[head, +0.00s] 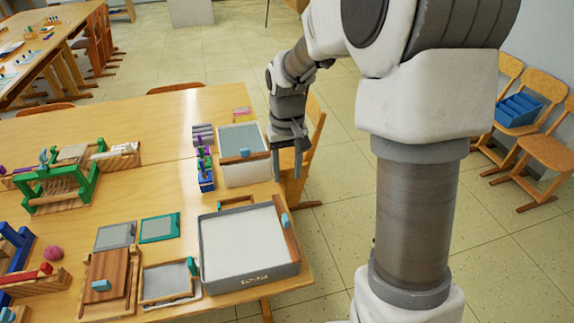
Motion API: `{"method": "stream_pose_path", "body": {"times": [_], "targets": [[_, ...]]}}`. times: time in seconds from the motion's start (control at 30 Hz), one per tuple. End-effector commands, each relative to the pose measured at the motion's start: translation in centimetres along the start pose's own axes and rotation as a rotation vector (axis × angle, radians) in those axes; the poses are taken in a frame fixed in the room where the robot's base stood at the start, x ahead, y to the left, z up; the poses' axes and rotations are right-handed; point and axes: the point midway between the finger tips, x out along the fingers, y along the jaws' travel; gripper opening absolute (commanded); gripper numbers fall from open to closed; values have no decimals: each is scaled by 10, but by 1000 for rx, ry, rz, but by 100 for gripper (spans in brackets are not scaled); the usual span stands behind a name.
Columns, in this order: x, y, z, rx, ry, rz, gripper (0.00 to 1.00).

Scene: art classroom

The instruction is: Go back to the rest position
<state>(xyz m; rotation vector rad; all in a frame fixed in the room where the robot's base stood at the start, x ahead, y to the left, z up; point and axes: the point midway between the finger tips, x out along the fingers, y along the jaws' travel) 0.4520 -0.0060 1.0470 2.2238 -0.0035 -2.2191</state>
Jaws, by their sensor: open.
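My gripper (287,158) hangs from my arm at the right edge of the wooden table (155,191). It points down, with its fingers apart and nothing seen between them. It is just right of a white tray (243,172) with a grey-green panel and a wooden bar with a blue knob. Whether the fingers touch the tray's edge I cannot tell. My arm fills the right middle of the view and hides part of the floor.
A large grey-rimmed tray (209,256) stands at the table's near right corner. A green-framed loom (62,186) and a red ball (53,253) are at left. A wooden chair (314,146) stands behind my gripper. Chairs at right hold a blue bin (518,110). Open floor lies beyond the table.

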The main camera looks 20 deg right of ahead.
Motion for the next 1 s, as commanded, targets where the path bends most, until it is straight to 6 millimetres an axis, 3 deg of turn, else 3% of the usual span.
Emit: {"method": "stream_pose_path", "body": {"times": [0.67,0.87,1.0], "targets": [[-12,0,2,-1,6,1,48],[-45,-1,23,-3,67,16,48],[-76,-1,50,-4,136,29,48]]}}
